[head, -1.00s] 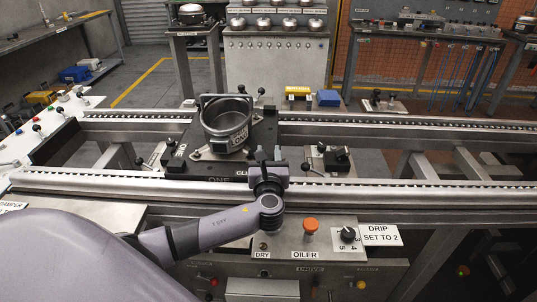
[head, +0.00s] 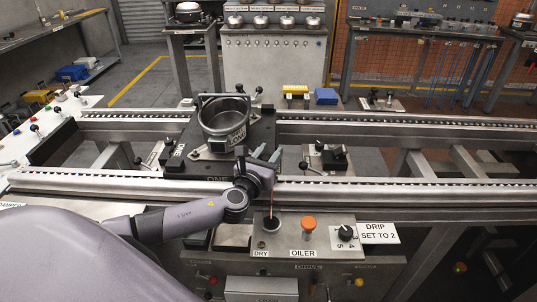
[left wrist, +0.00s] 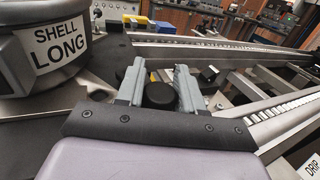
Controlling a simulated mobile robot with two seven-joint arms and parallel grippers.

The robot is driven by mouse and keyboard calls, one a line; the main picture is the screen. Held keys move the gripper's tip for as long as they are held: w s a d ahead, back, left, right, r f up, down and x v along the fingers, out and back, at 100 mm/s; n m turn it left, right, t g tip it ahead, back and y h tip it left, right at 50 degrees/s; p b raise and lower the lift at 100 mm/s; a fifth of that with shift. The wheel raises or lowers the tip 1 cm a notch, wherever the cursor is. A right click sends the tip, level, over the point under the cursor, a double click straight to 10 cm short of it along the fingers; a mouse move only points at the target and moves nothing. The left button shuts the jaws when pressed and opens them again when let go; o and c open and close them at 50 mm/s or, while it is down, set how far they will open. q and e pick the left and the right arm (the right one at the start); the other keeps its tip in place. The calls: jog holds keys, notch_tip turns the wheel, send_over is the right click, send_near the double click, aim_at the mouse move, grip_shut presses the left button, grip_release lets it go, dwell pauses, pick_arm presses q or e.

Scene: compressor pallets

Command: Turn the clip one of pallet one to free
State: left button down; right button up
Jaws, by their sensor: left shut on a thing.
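Pallet one (head: 190,152) is a dark plate marked ONE on the rail conveyor. It carries a grey round shell (head: 222,118), whose SHELL LONG label shows at the left of the left wrist view (left wrist: 58,42). My left gripper (head: 258,154) is at the pallet's front right corner, right of the shell. In the left wrist view a black round knob (left wrist: 158,95), which I take for clip one, sits between the two grey fingers (left wrist: 160,78). The gripper is shut on it. In the head view my gripper hides the clip and its label. My right gripper is out of view.
Metal rails (head: 400,192) run across in front and behind. The OILER panel, with an orange button (head: 308,223) and a black dial (head: 346,232), lies in front. A small lever unit (head: 325,157) stands right of the pallet.

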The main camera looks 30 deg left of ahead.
pick_arm(q)
jog(key=c, duration=0.8)
grip_release()
jog(key=shift+s+d, duration=0.2)
jog(key=shift+s, duration=1)
jog(key=shift+s+d, duration=0.25)
jog(key=shift+s, duration=0.9)
jog(key=shift+s+d, duration=0.2)
jog(key=shift+s, duration=1)
